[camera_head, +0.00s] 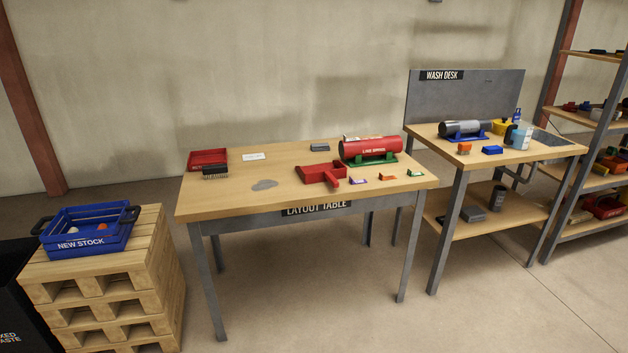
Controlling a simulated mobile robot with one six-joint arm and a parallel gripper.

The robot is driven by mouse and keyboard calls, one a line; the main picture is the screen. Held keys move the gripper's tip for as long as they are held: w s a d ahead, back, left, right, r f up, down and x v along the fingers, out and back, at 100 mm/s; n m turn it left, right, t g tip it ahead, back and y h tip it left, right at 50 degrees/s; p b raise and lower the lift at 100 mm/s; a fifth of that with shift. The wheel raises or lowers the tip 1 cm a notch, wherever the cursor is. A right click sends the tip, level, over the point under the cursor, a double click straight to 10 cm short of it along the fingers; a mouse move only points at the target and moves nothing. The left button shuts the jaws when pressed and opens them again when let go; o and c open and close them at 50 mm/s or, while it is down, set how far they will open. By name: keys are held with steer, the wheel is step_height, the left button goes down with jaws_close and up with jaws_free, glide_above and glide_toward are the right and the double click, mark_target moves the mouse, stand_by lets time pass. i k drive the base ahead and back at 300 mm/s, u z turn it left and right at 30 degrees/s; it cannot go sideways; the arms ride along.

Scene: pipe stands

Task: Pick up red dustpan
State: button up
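A red dustpan (316,174) lies on the wooden layout table (300,195), right of the table's middle. Its short handle points toward the front edge. It lies just in front of a red cylinder (370,149) on a green stand (372,160); I cannot tell whether they touch. My gripper is not in view.
A red tray (208,157) and a dark brush (215,172) are at the table's left. Small coloured pieces (387,177) lie right of the dustpan. A grey patch (264,184) is left of it. A wash desk (500,153) stands right, a blue crate (88,230) on pallets left.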

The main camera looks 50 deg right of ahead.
mark_target(331, 171)
steer(key=z, duration=0.1)
steer(key=i, duration=0.95)
steer(key=u, duration=0.1)
